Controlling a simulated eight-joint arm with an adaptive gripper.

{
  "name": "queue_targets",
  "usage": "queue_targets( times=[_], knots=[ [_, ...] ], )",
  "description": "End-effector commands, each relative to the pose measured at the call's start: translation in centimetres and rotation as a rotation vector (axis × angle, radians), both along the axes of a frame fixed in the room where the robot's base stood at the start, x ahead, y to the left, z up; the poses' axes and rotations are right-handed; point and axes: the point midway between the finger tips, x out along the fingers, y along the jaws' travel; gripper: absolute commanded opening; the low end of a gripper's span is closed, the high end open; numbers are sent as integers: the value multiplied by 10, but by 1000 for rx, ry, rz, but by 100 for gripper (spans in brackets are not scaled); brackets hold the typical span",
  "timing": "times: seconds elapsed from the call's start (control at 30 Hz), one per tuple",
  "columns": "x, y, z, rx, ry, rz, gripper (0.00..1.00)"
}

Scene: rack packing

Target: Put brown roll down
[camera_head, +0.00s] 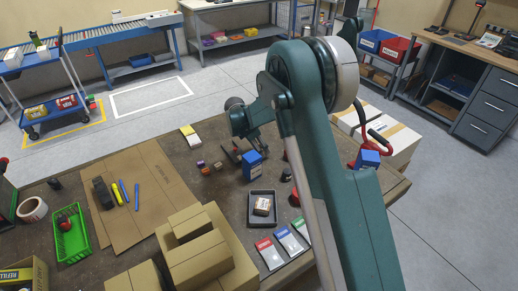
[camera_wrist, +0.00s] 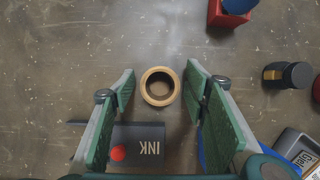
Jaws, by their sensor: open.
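The brown roll (camera_wrist: 160,102) is a short tan ring with an open middle. In the wrist view it stands on the dark worktable, its round end facing the camera, between the tips of my gripper (camera_wrist: 160,80). The two green-padded fingers are open, with a clear gap on each side of the roll. In the head view my gripper (camera_head: 240,146) is low over the table, left of my forearm. I cannot make out the roll clearly there.
A dark box marked INK (camera_wrist: 138,148) lies near the left finger. A dark bottle (camera_wrist: 288,75) and a red block (camera_wrist: 228,16) stand to the right. In the head view a blue box (camera_head: 252,166) and a black tray (camera_head: 251,217) are close to my gripper. Cardboard (camera_head: 150,185) lies left.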

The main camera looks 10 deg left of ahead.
Motion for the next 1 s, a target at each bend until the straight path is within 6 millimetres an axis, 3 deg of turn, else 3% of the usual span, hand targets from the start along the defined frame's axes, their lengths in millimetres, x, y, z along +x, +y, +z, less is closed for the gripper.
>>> queue_targets(
  times=[0.7, 1.0],
  knots=[
    [-27, 27, 92, 0, 0, 1, 45],
    [-33, 32, 110, 0, 0, 1, 45]
  ],
)
